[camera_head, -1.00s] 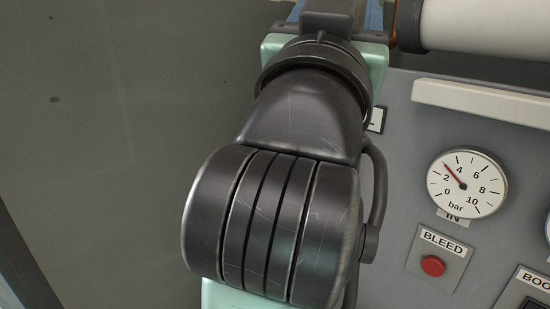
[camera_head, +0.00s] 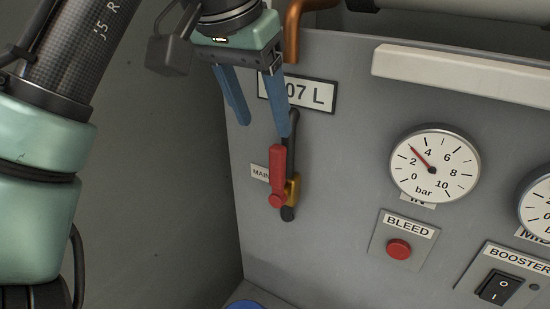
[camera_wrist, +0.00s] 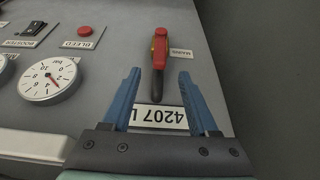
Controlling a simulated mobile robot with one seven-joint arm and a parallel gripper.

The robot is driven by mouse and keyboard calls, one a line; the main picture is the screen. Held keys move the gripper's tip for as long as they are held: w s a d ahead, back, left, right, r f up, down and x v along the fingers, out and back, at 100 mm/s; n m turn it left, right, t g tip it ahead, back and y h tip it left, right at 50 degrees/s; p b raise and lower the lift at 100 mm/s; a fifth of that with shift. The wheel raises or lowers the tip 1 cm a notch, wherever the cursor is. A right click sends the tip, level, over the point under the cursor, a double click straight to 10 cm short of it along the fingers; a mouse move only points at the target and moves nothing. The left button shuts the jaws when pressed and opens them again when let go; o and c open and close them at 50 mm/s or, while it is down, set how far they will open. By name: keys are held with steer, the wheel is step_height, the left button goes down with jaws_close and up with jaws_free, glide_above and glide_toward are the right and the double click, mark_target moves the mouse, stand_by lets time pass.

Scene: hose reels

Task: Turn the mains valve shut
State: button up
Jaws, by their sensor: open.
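The mains valve has a red lever handle (camera_head: 278,165) on a brass body (camera_head: 293,190), fitted in a dark vertical pipe on the grey panel. In the head view the lever stands upright, along the pipe. The partly covered mains label (camera_head: 260,172) is to its left. My gripper (camera_head: 262,130) is open and empty, above the lever, its blue fingers pointing down. In the wrist view the red handle (camera_wrist: 160,42) lies beyond the fingertips of my gripper (camera_wrist: 160,72), roughly between their lines, with no finger touching it.
A number plate (camera_head: 318,95) sits behind the fingers. To the right are the IN gauge (camera_head: 434,168), reading about 3 bar, the red bleed button (camera_head: 398,249) and the booster switch (camera_head: 500,287). A white ledge (camera_head: 460,75) juts out at upper right. A copper pipe (camera_head: 292,30) is beside the gripper.

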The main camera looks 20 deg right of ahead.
mark_target(274, 153)
steer(key=p+x, duration=0.1)
steer(key=x, duration=1)
steer(key=shift+d, duration=0.1)
jaws_close()
stand_by(1.0)
